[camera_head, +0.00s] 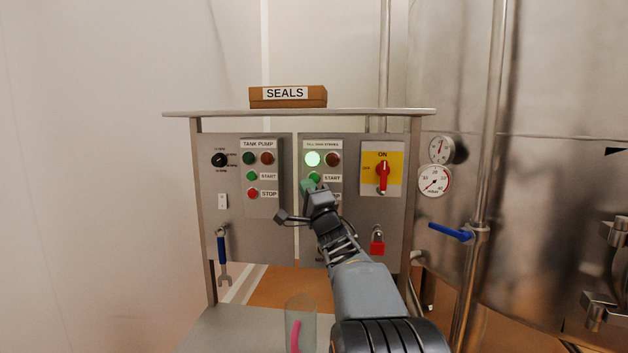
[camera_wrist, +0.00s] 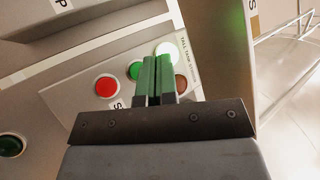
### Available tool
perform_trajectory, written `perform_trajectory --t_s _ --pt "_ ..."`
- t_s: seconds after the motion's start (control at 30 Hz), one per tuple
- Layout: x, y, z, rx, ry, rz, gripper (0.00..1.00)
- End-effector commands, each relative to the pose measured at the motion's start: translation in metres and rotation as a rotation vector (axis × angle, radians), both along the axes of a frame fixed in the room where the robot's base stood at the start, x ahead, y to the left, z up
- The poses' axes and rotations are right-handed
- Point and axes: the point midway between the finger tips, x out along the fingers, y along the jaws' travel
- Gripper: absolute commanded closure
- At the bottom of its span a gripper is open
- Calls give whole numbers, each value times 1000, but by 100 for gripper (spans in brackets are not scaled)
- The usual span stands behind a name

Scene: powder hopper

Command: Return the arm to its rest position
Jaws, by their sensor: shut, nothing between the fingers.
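My arm reaches up from the bottom of the head view to the control panel. My gripper (camera_head: 313,186) is in front of the right-hand button box (camera_head: 335,160), close to its green START button (camera_head: 314,178). In the wrist view my gripper (camera_wrist: 158,60) has its two fingers together with nothing between them. Beyond the fingertips are the lit lamp (camera_wrist: 167,48), the green button (camera_wrist: 134,70) and the red button (camera_wrist: 107,88). The lamp also glows green in the head view (camera_head: 312,159). I cannot tell whether the fingertips touch the box.
The tank pump box (camera_head: 261,207) is on the left, the yellow ON switch (camera_head: 382,172) and red padlock (camera_head: 377,243) on the right. A blue-handled wrench (camera_head: 222,250) hangs at left. A clear container (camera_head: 300,325) stands low in front. A steel tank (camera_head: 540,130) is at right.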

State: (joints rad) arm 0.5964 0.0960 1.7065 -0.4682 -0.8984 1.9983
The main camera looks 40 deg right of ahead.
Motion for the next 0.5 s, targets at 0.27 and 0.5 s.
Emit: perform_trajectory --t_s 0.27,0.5 --pt "0 0 0 0 0 0 100" --pt "4 -7 -9 -102 74 -110 100"
